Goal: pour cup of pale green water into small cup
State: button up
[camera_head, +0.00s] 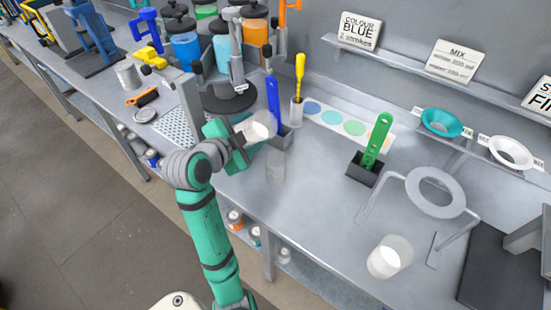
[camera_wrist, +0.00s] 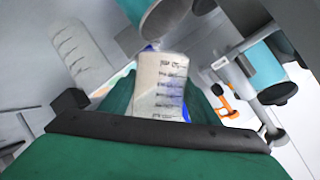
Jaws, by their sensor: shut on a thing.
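My gripper (camera_head: 238,146) is shut on a clear cup (camera_head: 262,125) with whitish, very pale contents, above the bench. In the wrist view the held cup (camera_wrist: 160,82) shows dark graduation marks and stands between the two green fingers. It looks tilted in the head view, but its exact angle is hard to tell. An empty-looking clear cup (camera_head: 276,168) stands on the bench just below and in front of the held cup. Another clear cup (camera_head: 390,257) with whitish contents stands at the front right. No pour stream shows.
A green scoop (camera_head: 377,140) in a black holder and a grey ring stand (camera_head: 436,192) are to the right.

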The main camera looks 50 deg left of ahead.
jog(key=shift+r+m+y+p, duration=0.7)
jog(key=shift+p, duration=0.05)
dwell(2.3)
jog(key=shift+a, duration=0.1)
dwell(0.4)
jog(key=shift+w, duration=0.2)
